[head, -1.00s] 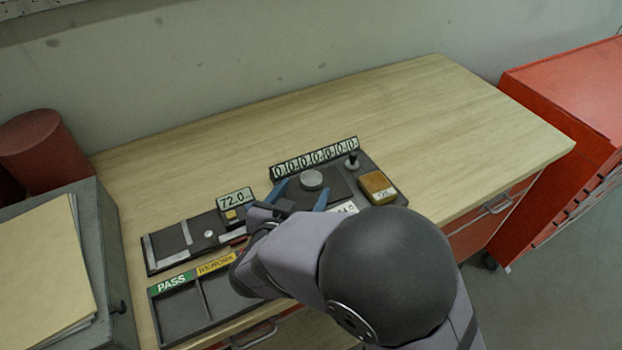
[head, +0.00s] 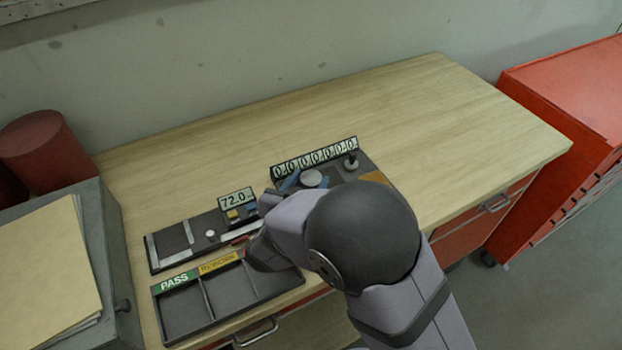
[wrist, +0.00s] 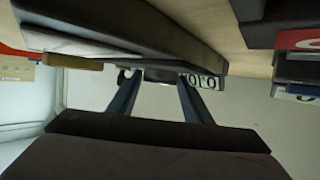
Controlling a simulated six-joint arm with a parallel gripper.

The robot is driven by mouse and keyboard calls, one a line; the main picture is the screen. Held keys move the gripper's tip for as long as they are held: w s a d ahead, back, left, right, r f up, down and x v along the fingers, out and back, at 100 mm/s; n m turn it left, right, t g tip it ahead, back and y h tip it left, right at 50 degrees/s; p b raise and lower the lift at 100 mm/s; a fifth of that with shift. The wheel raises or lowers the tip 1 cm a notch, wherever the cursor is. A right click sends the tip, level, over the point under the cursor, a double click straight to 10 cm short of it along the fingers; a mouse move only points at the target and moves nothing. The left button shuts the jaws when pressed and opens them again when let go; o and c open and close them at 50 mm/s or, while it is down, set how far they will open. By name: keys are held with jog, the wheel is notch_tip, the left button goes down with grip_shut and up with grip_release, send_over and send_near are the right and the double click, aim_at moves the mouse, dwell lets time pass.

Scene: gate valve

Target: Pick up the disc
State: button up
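The disc (head: 312,178) is a round, light-grey metal piece on a dark gauge plate, below a row of number dials. My gripper (wrist: 158,76) has two blue fingers, spread apart in the wrist view. In the head view one blue finger (head: 289,182) shows close beside the left of the disc; the other is mostly hidden by my arm. The fingers look level with the plate, but I cannot tell whether they touch the disc. In the wrist view I cannot clearly make out the disc between the fingers.
The number dials (head: 314,158) stand behind the disc and a black knob (head: 351,162) to its right. The table's back (head: 400,105) is clear.

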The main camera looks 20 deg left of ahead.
aim_at(309, 183)
jog(key=c, duration=0.8)
jog(key=shift+r, duration=0.1)
notch_tip(309, 183, up, 10)
